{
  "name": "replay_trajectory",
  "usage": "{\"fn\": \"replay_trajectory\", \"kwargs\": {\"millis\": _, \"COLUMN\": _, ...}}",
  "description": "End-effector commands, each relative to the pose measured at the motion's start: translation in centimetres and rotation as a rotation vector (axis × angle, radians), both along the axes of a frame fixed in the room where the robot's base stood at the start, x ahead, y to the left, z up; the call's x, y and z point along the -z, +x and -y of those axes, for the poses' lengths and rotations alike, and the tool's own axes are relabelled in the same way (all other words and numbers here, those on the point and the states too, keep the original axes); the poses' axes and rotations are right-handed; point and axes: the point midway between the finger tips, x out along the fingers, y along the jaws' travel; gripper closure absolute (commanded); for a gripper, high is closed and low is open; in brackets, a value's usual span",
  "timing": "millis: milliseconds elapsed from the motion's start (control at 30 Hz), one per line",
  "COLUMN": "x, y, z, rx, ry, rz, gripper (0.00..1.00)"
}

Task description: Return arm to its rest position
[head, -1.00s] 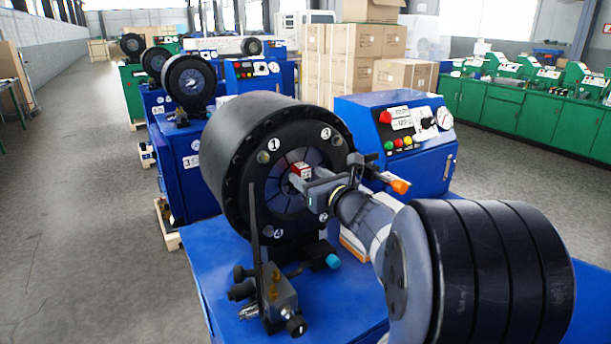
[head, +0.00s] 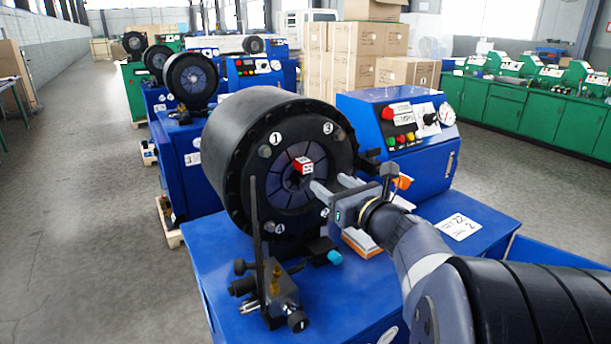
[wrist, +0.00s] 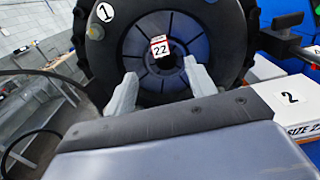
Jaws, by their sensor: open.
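My gripper (head: 332,188) is open and empty in the head view, its two fingers apart and pointing at the face of the black crimper head (head: 228,140). It is in front of that face, a little to the right of the centre opening. In the wrist view both fingers of my gripper (wrist: 161,88) show apart with nothing between them. A small red and white block marked 22 (wrist: 160,46) sits at the centre of the crimper's dies. It also shows in the head view (head: 302,166).
The crimper stands on a blue bench (head: 230,270). A blue control box (head: 400,135) with buttons and a gauge is behind my arm. A metal fixture with knobs (head: 275,295) stands in front of the crimper. More crimpers line the left; grey floor (head: 90,220) is open there.

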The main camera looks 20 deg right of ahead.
Motion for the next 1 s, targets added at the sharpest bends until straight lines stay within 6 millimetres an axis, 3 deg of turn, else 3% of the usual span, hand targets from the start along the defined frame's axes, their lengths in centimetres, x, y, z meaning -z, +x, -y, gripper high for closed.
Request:
{"fn": "replay_trajectory", "kwargs": {"millis": 167, "x": 0.0, "y": 1.8, "z": -0.4, "rx": -0.004, "ry": 0.002, "rz": -0.001, "gripper": 0.47}}
{"fn": "replay_trajectory", "kwargs": {"millis": 633, "x": 0.1, "y": 9.5, "z": -1.9, "rx": -0.002, "ry": 0.000, "rz": -0.005, "gripper": 0.47}}
{"fn": "replay_trajectory", "kwargs": {"millis": 767, "x": 0.1, "y": 10.5, "z": -2.1, "rx": -0.001, "ry": 0.001, "rz": -0.004, "gripper": 0.47}}
{"fn": "replay_trajectory", "kwargs": {"millis": 1000, "x": 0.1, "y": 9.9, "z": -1.9, "rx": 0.001, "ry": 0.000, "rz": -0.003, "gripper": 0.47}}
